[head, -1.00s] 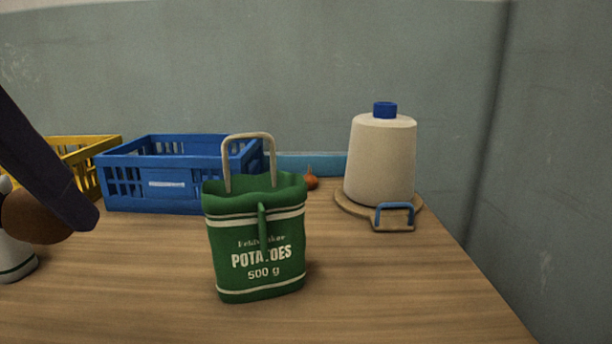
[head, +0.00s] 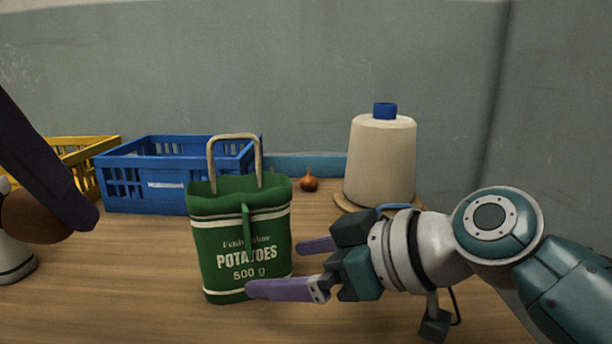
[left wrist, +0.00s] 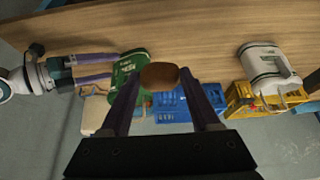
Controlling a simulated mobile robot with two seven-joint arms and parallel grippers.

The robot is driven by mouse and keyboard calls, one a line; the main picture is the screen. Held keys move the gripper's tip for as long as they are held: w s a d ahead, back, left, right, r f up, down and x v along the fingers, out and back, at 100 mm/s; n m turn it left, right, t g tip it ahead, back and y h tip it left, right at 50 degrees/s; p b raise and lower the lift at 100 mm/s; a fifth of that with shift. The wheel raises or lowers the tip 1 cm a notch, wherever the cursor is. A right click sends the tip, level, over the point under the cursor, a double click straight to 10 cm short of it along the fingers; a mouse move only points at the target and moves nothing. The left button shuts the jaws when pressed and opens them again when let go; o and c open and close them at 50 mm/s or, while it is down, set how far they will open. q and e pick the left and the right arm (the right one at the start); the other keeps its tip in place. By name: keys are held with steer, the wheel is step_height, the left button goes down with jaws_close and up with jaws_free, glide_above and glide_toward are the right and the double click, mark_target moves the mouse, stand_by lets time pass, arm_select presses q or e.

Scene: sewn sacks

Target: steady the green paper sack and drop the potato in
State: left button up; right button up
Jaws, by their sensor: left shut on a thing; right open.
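The green paper sack (head: 228,225), printed "POTATOES 500 g", stands upright on the wooden table in the head view, its pale handle raised. My right gripper (head: 275,268) is open at the sack's lower right. Its near finger reaches in front of the sack's front face; the far finger is by its right side. Whether they touch it I cannot tell. My left gripper (head: 82,212) is shut on the brown potato (head: 30,217), left of the sack and above the table. The left wrist view shows the potato (left wrist: 160,76) between the fingertips, with the green sack (left wrist: 128,68) beside it.
A blue crate (head: 150,190) and a yellow crate (head: 85,150) stand behind. A cream thread cone (head: 380,160) with a blue top stands at the back right, an onion (head: 309,181) beside it. A white sack (head: 15,262) is at the left edge.

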mark_target(272, 268)
steer(key=shift+x, duration=2.4)
steer(key=shift+c, duration=0.3)
jaws_close()
